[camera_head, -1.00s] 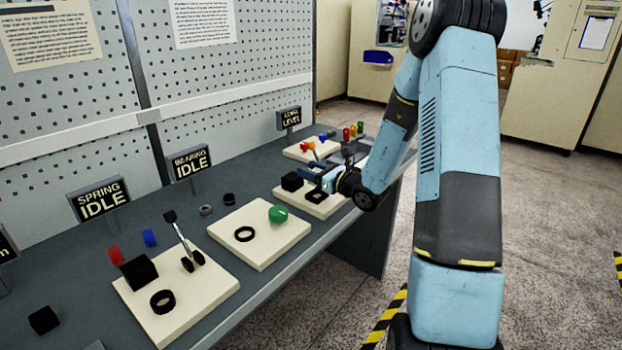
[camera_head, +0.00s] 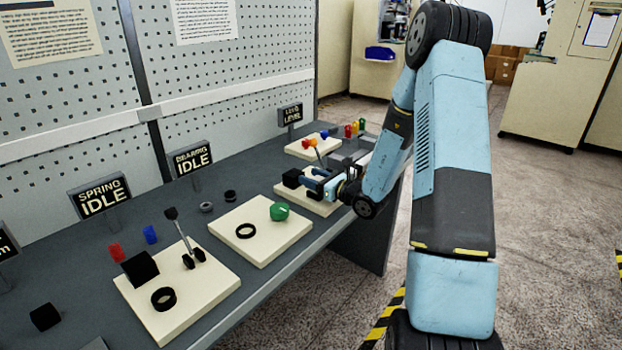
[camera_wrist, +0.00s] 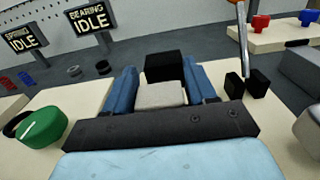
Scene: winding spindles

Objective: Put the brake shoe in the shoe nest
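A light grey block, which I take for the brake shoe (camera_wrist: 160,95), lies between the blue fingers of my gripper (camera_wrist: 163,88) in the wrist view. It fills the gap, and both fingers appear to touch its sides. In the head view my gripper (camera_head: 316,180) is low over a cream board (camera_head: 326,209) on the bench. A black block (camera_head: 291,179) stands on this board, just beyond the fingertips, and also shows in the wrist view (camera_wrist: 163,65). The shoe nest is not clearly seen; the gripper hides that part of the board.
A lever (camera_wrist: 243,45) with two black blocks at its foot stands right of the fingers. A board with a green knob (camera_head: 279,211) and black ring (camera_head: 246,231) lies to the left. Grey blocks (camera_wrist: 302,70) sit to the right. The pegboard wall stands behind the bench.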

